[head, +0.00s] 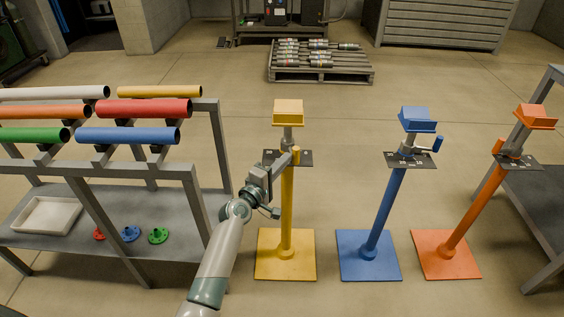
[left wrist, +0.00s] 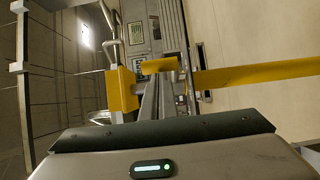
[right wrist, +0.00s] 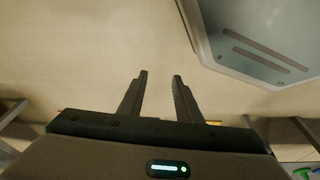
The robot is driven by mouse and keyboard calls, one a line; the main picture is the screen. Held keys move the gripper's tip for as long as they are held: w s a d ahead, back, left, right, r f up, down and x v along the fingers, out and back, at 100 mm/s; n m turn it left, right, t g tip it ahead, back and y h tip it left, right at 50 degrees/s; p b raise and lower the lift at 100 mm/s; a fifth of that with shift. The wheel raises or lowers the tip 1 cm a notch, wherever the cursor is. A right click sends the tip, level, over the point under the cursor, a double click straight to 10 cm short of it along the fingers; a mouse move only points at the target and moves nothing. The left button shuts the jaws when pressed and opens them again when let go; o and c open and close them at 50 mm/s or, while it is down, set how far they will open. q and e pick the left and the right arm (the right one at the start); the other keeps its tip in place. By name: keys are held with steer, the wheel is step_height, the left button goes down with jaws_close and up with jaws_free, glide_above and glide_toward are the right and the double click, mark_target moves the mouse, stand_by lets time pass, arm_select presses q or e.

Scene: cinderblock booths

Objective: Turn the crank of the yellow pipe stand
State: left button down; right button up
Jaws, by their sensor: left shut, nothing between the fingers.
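The yellow pipe stand (head: 287,210) stands upright on its square yellow base, with a yellow head block (head: 288,108) on top. Its small yellow crank handle (head: 296,154) sits below the head, at the dark plate. My left gripper (head: 287,158) is shut and empty, with its fingertips right by the crank handle. In the left wrist view, the closed fingers (left wrist: 152,97) point at the yellow handle (left wrist: 160,66); whether they touch is unclear. My right gripper (right wrist: 158,76) is open and empty over bare floor, out of the head view.
A blue stand (head: 384,215) and an orange stand (head: 475,208) stand to the right. A grey rack (head: 218,150) with coloured pipes is at the left, close to my left arm. A pallet (head: 320,75) of pipes lies behind. Another dark table (head: 540,195) is at the right edge.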

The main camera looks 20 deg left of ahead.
arm_select(q)
steer(key=shift+w+d+p, duration=0.2)
steer(key=shift+d, duration=0.4)
steer(key=shift+w+d+p, duration=0.15)
steer(key=shift+d, duration=0.45)
arm_select(e)
steer(key=shift+d+f, duration=0.1)
steer(key=shift+f, duration=0.8)
arm_select(q)
steer(key=shift+s+a, duration=0.1)
steer(key=shift+a, duration=0.1)
arm_select(e)
steer(key=shift+s, duration=0.15)
